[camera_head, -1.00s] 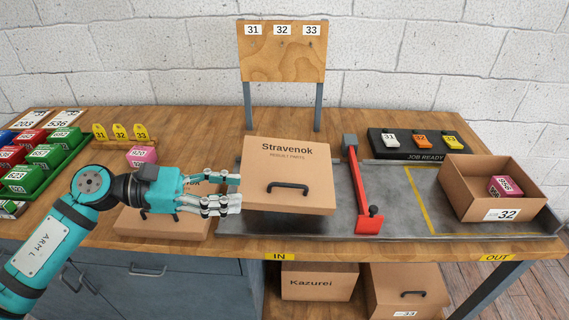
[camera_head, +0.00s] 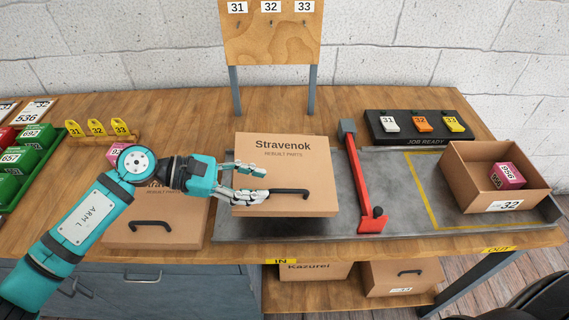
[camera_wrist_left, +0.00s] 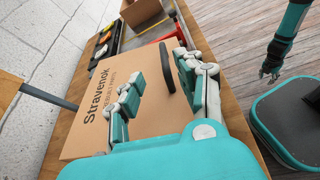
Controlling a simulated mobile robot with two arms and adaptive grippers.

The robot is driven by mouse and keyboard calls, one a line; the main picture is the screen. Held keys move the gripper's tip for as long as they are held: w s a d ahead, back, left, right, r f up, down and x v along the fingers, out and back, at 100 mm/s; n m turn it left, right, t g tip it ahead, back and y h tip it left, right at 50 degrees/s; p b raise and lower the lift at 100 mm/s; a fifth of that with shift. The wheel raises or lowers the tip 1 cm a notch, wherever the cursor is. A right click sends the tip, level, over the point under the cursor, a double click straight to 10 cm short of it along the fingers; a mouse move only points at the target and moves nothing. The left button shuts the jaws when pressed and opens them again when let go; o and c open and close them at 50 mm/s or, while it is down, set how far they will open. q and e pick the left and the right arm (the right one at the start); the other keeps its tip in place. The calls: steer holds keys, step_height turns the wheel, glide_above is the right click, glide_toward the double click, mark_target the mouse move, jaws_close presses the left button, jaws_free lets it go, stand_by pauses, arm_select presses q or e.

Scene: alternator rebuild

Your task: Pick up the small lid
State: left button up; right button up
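A brown cardboard lid (camera_head: 262,168) marked "Stravenok" with a black handle (camera_head: 290,191) is over the left part of the grey tray, with dark shadow under its front edge. It fills much of the left wrist view (camera_wrist_left: 105,130). A similar lid (camera_head: 178,212) lies on the table to the left, partly hidden by my left arm. I cannot tell which is the smaller. My left gripper (camera_head: 262,183) is open over the middle lid, its fingers on either side of the handle line, apart from each other. My right gripper (camera_wrist_left: 270,71) hangs off the table, small in the left wrist view.
A red bar (camera_head: 360,185) crosses the grey tray (camera_head: 400,190). An open box (camera_head: 470,195) marked 32 holds a pink block (camera_head: 508,176). A black rack (camera_head: 375,139) with coloured tags stands behind. A signboard (camera_head: 270,50) rises at the back. Boxes sit on the lower shelf.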

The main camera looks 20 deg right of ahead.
mark_target(274, 190)
arm_select(q)
steer(key=shift+p+x, duration=0.3)
steer(key=shift+x, duration=0.8)
steer(key=p+x, duration=0.2)
steer(key=x, duration=0.2)
steer(key=shift+s+f+p, duration=0.1)
steer(key=shift+s+p, duration=0.2)
steer(key=shift+p, duration=0.1)
steer(key=shift+d+f, duration=0.15)
steer(key=shift+d, duration=0.2)
steer(key=shift+f, duration=0.15)
jaws_close()
arm_select(e)
steer(key=r, duration=0.1)
steer(key=w+r, duration=0.2)
steer(key=r, duration=0.1)
steer(key=shift+a, duration=0.2)
